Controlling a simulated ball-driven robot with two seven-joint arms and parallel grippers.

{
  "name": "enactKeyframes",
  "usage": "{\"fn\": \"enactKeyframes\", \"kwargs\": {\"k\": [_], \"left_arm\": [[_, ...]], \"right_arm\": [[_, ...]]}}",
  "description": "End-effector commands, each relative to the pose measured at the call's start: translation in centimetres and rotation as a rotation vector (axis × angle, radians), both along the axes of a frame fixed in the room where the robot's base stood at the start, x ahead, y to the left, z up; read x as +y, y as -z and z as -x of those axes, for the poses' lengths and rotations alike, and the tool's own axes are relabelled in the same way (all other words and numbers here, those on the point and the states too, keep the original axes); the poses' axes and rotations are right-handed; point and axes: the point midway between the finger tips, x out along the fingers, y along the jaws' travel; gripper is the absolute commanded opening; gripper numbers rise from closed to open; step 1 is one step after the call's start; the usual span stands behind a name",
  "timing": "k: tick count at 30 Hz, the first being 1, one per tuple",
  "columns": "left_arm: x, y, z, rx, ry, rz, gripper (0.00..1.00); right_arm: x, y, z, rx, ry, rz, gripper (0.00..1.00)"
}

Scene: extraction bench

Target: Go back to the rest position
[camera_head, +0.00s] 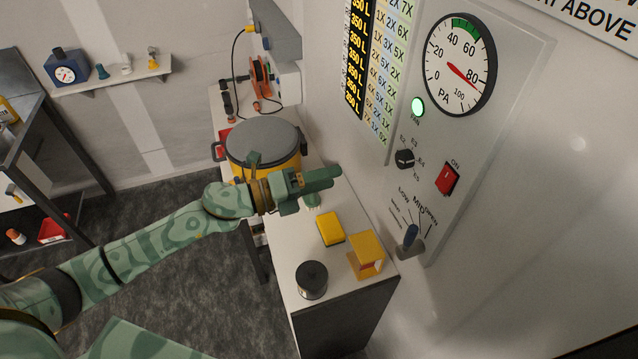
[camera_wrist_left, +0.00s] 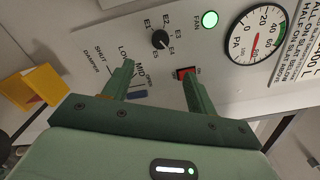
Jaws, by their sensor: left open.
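My left gripper (camera_head: 322,182) is in the head view, above the white bench and pointing right toward the control panel. In the left wrist view its two fingers (camera_wrist_left: 158,85) are spread apart with nothing between them. Beyond the fingers are the black selector knob (camera_wrist_left: 160,40), the red switch (camera_wrist_left: 185,72) and the blue-handled damper lever (camera_wrist_left: 138,95). I cannot see the fingers touching any of these. In the head view the damper lever (camera_head: 411,238) is below the red switch (camera_head: 447,178). My right gripper is not in view.
On the bench (camera_head: 290,225) are a large lidded pot (camera_head: 264,138), a yellow block (camera_head: 330,228), a yellow open holder (camera_head: 367,254) and a dark round jar (camera_head: 312,279). The panel wall (camera_head: 530,200) borders the bench's right side. Dark floor (camera_head: 170,290) lies left of the bench.

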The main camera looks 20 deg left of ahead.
Motion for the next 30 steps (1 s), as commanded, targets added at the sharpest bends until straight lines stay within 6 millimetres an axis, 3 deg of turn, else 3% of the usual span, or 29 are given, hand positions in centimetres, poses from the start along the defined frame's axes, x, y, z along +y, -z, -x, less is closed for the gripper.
{"fn": "enactKeyframes", "kwargs": {"k": [21, 23, 26, 28, 30], "left_arm": [[1.1, 0.0, 0.0, 0.058, -0.032, 0.041, 0.57], [2.9, 1.4, -1.4, 0.145, -0.109, 0.084, 0.57], [7.5, 5.6, -4.5, 0.326, -0.303, 0.192, 0.57], [11.0, 11.1, -5.6, 0.479, -0.461, 0.294, 0.57], [14.1, 17.2, -5.5, 0.621, -0.612, 0.392, 0.57]], "right_arm": [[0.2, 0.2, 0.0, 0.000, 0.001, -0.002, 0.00], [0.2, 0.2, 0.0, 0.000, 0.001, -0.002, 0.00], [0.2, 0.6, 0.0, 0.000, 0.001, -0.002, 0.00], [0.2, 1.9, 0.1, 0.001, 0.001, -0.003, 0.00], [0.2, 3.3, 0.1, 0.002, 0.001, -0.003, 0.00]]}}
